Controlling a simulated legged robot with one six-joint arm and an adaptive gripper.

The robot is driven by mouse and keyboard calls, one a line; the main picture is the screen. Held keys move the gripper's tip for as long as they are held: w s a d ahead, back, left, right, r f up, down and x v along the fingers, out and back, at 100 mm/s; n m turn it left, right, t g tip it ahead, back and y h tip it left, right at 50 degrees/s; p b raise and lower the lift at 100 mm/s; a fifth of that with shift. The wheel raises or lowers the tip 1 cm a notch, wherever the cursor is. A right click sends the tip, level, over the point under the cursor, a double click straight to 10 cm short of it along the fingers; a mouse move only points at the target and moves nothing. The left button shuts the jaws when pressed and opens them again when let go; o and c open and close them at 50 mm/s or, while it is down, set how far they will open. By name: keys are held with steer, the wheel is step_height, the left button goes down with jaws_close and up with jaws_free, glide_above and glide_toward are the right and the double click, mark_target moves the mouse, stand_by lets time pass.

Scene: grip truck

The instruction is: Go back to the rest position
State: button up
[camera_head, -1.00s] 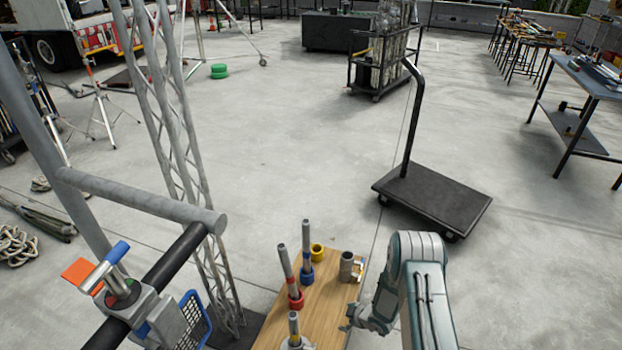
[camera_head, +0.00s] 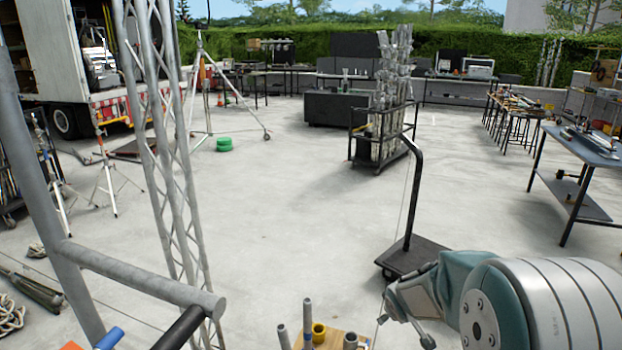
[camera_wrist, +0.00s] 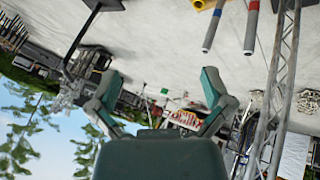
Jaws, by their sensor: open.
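My gripper (camera_head: 405,330) is at the lower right of the head view, left of the large rounded joint of my arm. In the wrist view its two teal and grey fingers (camera_wrist: 160,78) stand wide apart with nothing between them. The gripper is open and empty. The wooden board (camera_head: 334,338) shows at the bottom edge of the head view, left of the gripper, mostly cut off. Grey tubes (camera_head: 307,318) stand on it beside a yellow ring (camera_head: 319,331) and a grey cup (camera_head: 350,341). Blue-ended (camera_wrist: 212,30) and red-ended (camera_wrist: 251,30) tubes show in the wrist view.
A grey pipe frame (camera_head: 140,274) and a lattice truss (camera_head: 170,170) stand at the left. A black flat trolley (camera_head: 415,255) stands beyond the gripper. A work table (camera_head: 585,146) is at the right. The middle floor is open.

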steer(key=s+r+m, duration=0.4)
steer(key=s+r, duration=0.9)
steer(key=s, duration=0.1)
steer(key=s+a+r+m, duration=0.1)
steer(key=s+a, duration=0.1)
steer(key=s, duration=0.6)
steer(key=s+a+r+m+g+y, duration=0.1)
steer(key=s+a, duration=0.1)
steer(key=s, duration=0.6)
steer(key=shift+a+r, duration=0.15)
steer(key=shift+r, duration=0.2)
